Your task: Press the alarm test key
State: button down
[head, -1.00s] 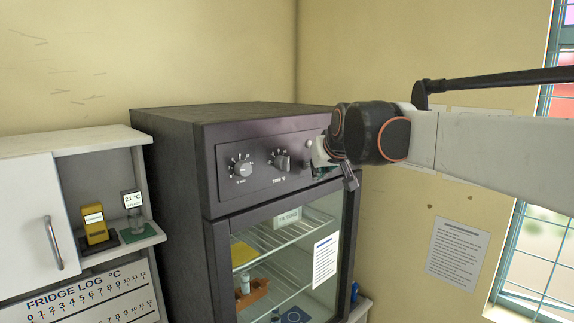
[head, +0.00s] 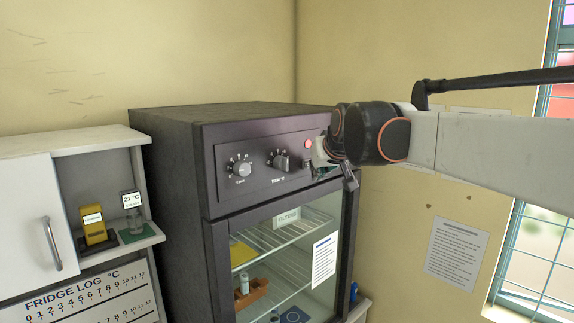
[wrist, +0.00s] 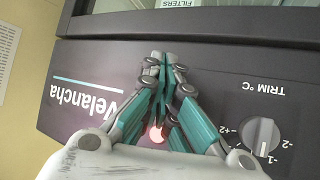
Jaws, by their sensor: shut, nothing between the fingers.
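The dark incubator's control panel (head: 255,172) carries two knobs and a round lamp (head: 308,144), which glows pinkish red. In the wrist view the lamp (wrist: 156,134) shows as a red glow between my finger links, near the TRIM °C knob (wrist: 262,135). My gripper (head: 320,165) is at the right end of the panel; in the wrist view its fingertips (wrist: 160,58) are together, with nothing between them, and lie over the panel by its door-side edge. No alarm test key can be made out; the fingers cover the spot under their tips. Whether they touch the panel is unclear.
The glass door (head: 285,245) below the panel is closed, with a paper notice (head: 325,260) on it. A white cabinet (head: 28,215) stands at the left. A window (head: 540,250) is at the right.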

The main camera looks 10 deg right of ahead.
jog(key=shift+s+d, duration=0.25)
jog(key=shift+s, duration=0.1)
jog(key=s+d, duration=0.1)
jog(key=s, duration=0.1)
jog(key=s+d, duration=0.2)
dwell(0.6)
dwell(0.4)
jog(key=s+f+g+b, duration=0.1)
jog(key=s+f+b, duration=0.9)
jog(key=f, duration=0.9)
jog(key=s+f+g+b, duration=0.1)
jog(key=s+f+b, duration=1)
jog(key=f, duration=0.7)
jog(key=s+f+m+g+h+b, duration=0.1)
jog(key=s+f+b, duration=0.9)
jog(key=f, duration=0.9)
jog(key=shift+s+a+f+g+b, duration=0.3)
jog(key=shift+g+b, duration=0.1)
jog(key=shift+b, duration=0.65)
